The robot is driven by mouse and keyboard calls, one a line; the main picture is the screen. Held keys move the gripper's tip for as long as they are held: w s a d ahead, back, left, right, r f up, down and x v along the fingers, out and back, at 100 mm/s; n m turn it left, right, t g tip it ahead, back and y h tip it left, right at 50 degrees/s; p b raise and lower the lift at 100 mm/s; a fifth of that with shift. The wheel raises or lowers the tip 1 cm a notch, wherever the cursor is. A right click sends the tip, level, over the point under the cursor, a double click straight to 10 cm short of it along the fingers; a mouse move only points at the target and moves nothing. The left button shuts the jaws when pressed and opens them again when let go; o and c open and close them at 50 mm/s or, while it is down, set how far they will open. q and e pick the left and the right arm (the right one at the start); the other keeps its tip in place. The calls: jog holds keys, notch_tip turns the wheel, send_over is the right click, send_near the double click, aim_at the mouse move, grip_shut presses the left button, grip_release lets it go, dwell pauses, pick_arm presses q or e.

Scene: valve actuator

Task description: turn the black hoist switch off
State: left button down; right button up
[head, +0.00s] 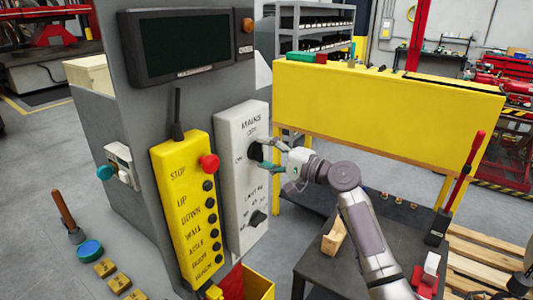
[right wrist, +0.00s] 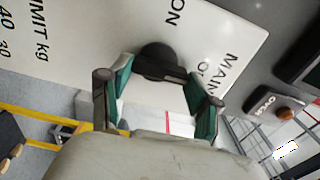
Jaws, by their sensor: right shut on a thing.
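The black hoist switch (head: 255,150) is a round rotary knob near the top of a white panel (head: 236,185) marked MAINS, OFF and ON. My right gripper (head: 270,148) reaches it from the right. In the right wrist view, the switch (right wrist: 158,58) has a raised black bar, and the green-padded fingers of my right gripper (right wrist: 160,78) are shut on it from either side. I cannot tell which mark the bar points to. The fingers and wrist hide part of the switch in the head view. My left gripper is out of view.
A second black knob (head: 258,218) sits lower on the white panel, under the LIMIT kg marks. A yellow button box (head: 185,215) with a red stop button (head: 209,163) stands close on the left. A yellow bench panel (head: 390,110) stands behind my right arm.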

jog(key=o, duration=1.1)
jog(key=shift+o, duration=0.2)
jog(key=shift+d, duration=0.15)
jog(key=v, duration=1.1)
jog(key=shift+s+d, duration=0.25)
jog(key=shift+d, duration=0.05)
